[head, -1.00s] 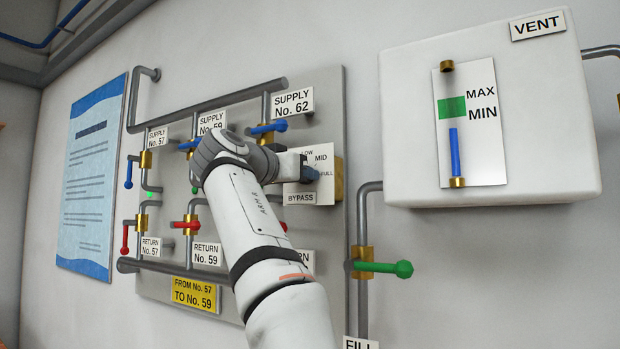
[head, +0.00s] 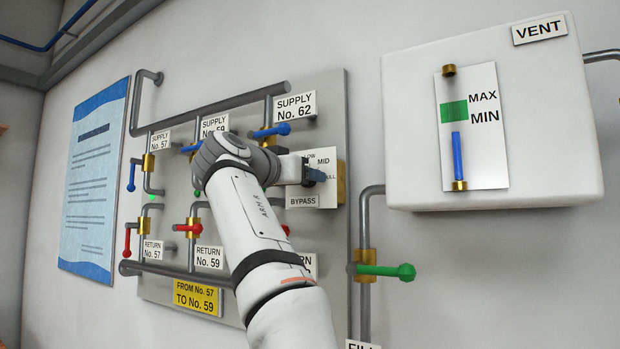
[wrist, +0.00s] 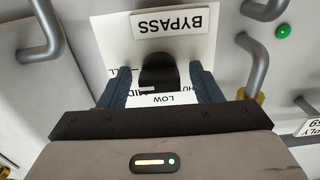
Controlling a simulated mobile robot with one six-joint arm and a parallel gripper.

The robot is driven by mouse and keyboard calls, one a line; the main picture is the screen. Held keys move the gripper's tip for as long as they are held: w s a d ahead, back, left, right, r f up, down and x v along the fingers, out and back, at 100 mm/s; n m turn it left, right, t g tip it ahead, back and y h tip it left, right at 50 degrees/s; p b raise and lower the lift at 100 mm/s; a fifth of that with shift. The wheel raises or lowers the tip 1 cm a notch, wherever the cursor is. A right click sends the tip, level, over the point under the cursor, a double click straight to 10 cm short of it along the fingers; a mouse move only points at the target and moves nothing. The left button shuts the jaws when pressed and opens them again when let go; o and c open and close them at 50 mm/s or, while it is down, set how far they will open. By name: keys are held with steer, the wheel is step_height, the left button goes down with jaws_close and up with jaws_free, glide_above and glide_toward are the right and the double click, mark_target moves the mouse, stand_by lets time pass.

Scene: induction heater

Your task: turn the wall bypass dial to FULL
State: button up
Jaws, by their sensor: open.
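The bypass dial is a black knob (wrist: 158,72) on a white plate (head: 325,190) marked LOW, MID and FULL, with a BYPASS label below. In the wrist view it sits between the two blue-grey fingers of my gripper (wrist: 160,84). In the head view my gripper (head: 314,174) is in front of the plate and hides the knob and part of the FULL mark. The dial's pointer setting cannot be read.
Pipes with blue supply valves (head: 272,131) and red return valves (head: 190,228) surround the plate on the grey panel (head: 335,100). A green-handled valve (head: 385,271) is at lower right. The white vent box (head: 410,120) stands out from the wall at right.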

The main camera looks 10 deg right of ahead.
steer(key=b+v, duration=0.1)
steer(key=v, duration=0.6)
steer(key=shift+s+a, duration=0.3)
steer(key=shift+s, duration=0.05)
steer(key=d+f+n+g+y, duration=0.1)
steer(key=d+f+n+y, duration=0.15)
steer(key=f, duration=0.65)
steer(key=d+f+n+g+y, duration=0.2)
steer(key=f+n, duration=0.1)
steer(key=f, duration=0.6)
steer(key=d+f+n+g+y, duration=0.1)
steer(key=d+f+n+y, duration=0.15)
steer(key=f, duration=0.65)
steer(key=s+f+g+y, duration=0.3)
steer(key=s+f, duration=0.9)
steer(key=f, duration=0.4)
steer(key=s+f+n+g+y, duration=0.1)
steer(key=s+f+g+y, duration=0.1)
steer(key=s+f, duration=1)
step_height(320, 180, down, 5)
steer(key=shift+s+d+r+g+y, duration=0.15)
steer(key=shift+s+r+g+y, duration=0.1)
steer(key=shift+s+g+y, duration=0.15)
